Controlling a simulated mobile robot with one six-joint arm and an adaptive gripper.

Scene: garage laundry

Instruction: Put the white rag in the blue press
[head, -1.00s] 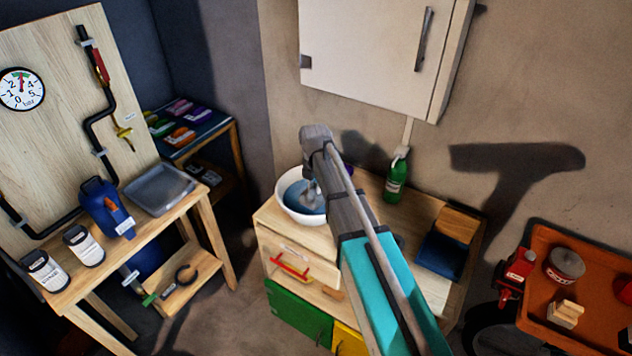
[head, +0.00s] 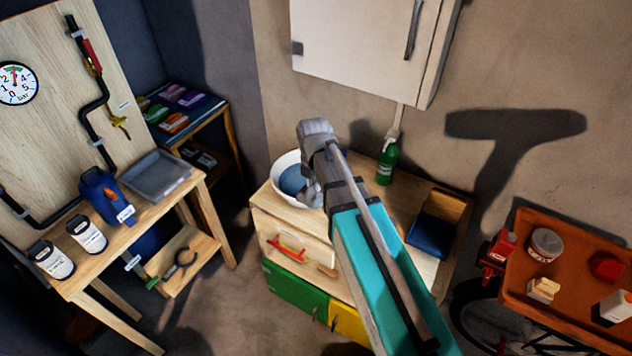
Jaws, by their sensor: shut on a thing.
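My gripper (head: 309,195) is at the front right edge of a white bowl with a blue inside (head: 283,190), on the wooden cabinet. It points down and is shut. The white rag cannot be made out clearly; the only pale cloth-like bit is at my fingertips, small and partly hidden by my wrist. A blue flat-topped thing with a wooden back (head: 432,235), which may be the blue press, sits at the right end of the cabinet top. My arm crosses in front of the middle of the cabinet.
A green bottle (head: 387,163) stands behind my arm. A white wall cabinet (head: 365,45) hangs above. An orange tray (head: 575,270) with several items is at the right. A wooden bench (head: 150,215) with bottles and a grey tray (head: 156,175) is at the left.

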